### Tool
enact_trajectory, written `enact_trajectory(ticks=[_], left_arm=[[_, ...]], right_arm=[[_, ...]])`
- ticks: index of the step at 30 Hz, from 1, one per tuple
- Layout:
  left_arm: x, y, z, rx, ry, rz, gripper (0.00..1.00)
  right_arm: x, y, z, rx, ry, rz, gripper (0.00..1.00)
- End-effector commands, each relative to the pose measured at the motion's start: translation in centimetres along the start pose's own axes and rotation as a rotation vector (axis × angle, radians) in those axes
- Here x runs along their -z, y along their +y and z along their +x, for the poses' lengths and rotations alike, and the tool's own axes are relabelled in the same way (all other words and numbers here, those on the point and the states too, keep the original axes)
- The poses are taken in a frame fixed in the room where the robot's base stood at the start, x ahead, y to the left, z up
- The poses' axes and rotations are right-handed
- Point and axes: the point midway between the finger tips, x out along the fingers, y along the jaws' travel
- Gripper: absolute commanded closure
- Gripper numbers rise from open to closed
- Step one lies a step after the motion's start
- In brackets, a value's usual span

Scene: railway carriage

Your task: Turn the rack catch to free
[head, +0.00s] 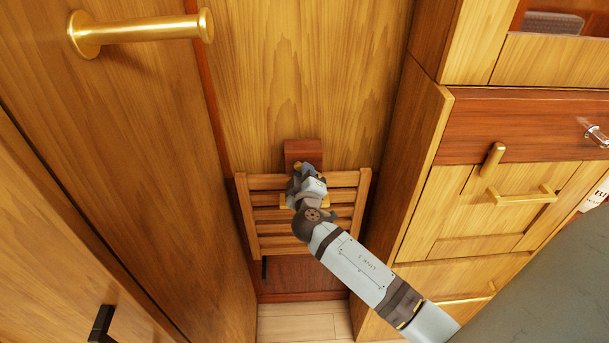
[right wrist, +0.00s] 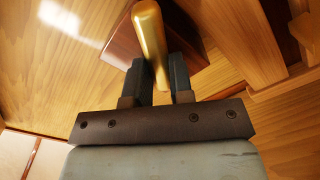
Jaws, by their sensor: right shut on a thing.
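The slatted wooden rack (head: 258,222) stands against the back panel, below a dark red block (head: 303,147). The rack catch is a rounded brass lever (right wrist: 150,38) on this block, which also shows in the right wrist view (right wrist: 118,45). My right gripper (head: 302,172) is at the block, above the rack's upper slats. In the right wrist view its two dark fingers (right wrist: 160,72) are shut on the brass catch, one on each side. In the head view the gripper hides most of the catch. My left gripper is not in view.
A tall wooden door with a brass handle (head: 140,27) stands at the left. At the right is a cabinet with a brass turn piece (head: 492,159) and a brass pull (head: 522,197). A narrow strip of floor (head: 295,323) shows below the rack.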

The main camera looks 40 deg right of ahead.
Motion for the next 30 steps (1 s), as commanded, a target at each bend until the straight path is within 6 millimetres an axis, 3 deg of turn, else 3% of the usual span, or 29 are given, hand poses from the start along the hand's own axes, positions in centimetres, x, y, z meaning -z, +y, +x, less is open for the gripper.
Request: enact_trajectory(ticks=[15, 30], left_arm=[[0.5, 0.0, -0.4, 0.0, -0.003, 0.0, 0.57], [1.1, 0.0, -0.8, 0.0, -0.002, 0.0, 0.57]], right_arm=[[0.1, 0.1, 0.0, 0.0, -0.002, -0.46, 1.0], [0.0, 0.0, 0.0, 0.001, -0.001, -0.673, 1.0]])
